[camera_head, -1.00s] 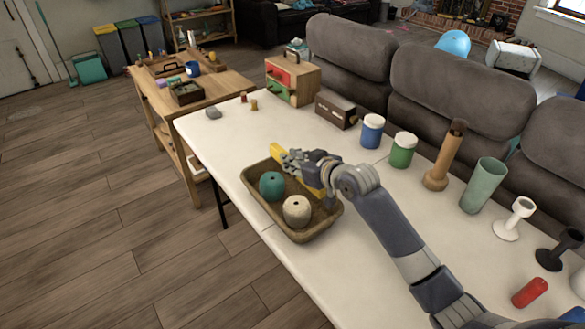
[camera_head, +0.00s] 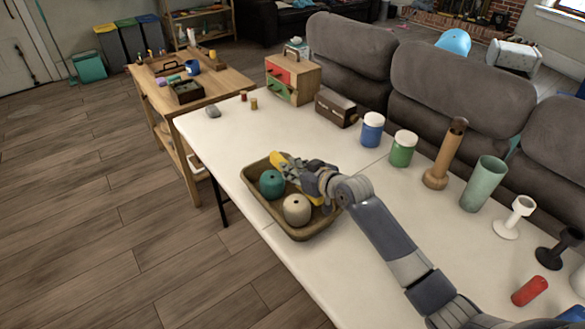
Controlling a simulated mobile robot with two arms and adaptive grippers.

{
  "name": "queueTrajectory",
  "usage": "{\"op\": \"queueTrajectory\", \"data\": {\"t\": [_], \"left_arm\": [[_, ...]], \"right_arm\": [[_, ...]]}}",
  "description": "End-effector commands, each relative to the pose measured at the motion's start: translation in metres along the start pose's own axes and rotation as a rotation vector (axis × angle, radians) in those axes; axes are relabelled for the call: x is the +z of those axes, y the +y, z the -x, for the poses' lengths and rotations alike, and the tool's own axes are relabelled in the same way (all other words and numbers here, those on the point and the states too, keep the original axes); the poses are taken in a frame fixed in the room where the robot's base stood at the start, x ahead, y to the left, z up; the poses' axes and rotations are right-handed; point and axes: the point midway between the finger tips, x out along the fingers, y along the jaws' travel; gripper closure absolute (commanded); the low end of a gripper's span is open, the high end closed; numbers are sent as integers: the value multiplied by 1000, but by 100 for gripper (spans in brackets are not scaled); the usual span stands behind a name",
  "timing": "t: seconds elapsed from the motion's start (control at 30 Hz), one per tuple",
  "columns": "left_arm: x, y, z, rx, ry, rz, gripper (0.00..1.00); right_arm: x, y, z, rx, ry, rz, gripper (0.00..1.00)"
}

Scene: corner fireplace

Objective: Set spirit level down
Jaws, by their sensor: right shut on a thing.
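My right gripper (camera_head: 295,170) is shut on the spirit level, over the tray's right side. The gripper and wrist hide much of the level, so I cannot tell whether it touches the tray floor. A teal yarn ball (camera_head: 271,184) and a cream yarn ball (camera_head: 297,210) lie in the tray, left of the gripper. My left gripper is not in view.
A blue jar (camera_head: 372,131), a green jar (camera_head: 403,150), a wooden cylinder (camera_head: 444,155) and a green cup (camera_head: 484,183) stand along the sofa side. A dark box (camera_head: 336,108) and small spools (camera_head: 253,104) stand farther back.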

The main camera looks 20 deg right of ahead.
Motion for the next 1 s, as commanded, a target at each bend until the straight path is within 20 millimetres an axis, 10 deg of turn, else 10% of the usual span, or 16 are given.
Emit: {"op": "queueTrajectory", "data": {"t": [0.2, 0.3, 0.77, 1.0], "left_arm": [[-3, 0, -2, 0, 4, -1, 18], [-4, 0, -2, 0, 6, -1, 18], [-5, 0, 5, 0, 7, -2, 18], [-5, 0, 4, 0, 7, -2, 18]], "right_arm": [[3, 0, -1, 0, 1, 0, 100], [4, 0, -1, 0, 0, 0, 62], [-8, 0, 3, 0, 3, 0, 62], [-7, 0, 40, 0, -1, 4, 62]]}}
